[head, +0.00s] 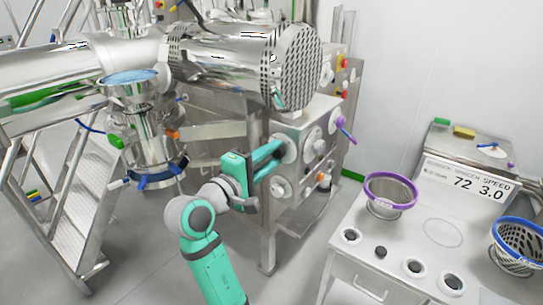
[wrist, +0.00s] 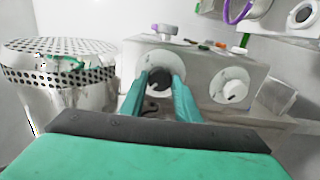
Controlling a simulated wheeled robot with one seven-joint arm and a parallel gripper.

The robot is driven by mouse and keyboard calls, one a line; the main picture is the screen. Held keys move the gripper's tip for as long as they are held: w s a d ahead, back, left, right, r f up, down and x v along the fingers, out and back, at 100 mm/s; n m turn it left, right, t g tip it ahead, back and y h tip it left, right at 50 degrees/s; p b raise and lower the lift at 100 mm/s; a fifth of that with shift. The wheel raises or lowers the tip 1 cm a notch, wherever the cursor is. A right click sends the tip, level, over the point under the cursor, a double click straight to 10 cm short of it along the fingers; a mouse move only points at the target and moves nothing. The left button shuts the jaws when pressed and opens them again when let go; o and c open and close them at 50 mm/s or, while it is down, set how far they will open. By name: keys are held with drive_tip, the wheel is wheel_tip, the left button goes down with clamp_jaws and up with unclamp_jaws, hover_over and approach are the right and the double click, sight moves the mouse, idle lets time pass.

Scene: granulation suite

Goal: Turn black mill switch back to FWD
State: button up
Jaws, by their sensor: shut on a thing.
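The black mill switch (wrist: 158,79) is a round black knob on a pale round dial plate on the front of a grey control box (wrist: 200,70). In the wrist view my gripper (wrist: 160,88) has one teal finger on each side of the knob and is shut on it. In the head view my gripper (head: 275,152) reaches the side panel of the steel control cabinet (head: 297,133). There the fingers hide the black knob. I cannot read the dial markings or the direction the knob points.
A white knob (wrist: 233,91) sits right of the black one. A perforated steel drum (head: 295,68) hangs above the cabinet. A bench (head: 345,262) with a purple-rimmed sieve (head: 390,194) and a blue-rimmed basket (head: 519,246) stands at right. A stepped platform (head: 75,200) is at left.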

drive_tip(key=shift+a, duration=0.2)
drive_tip(key=o, duration=1)
drive_tip(key=shift+o, duration=0.2)
drive_tip(key=shift+d, duration=0.1)
drive_tip(key=v, duration=1.1)
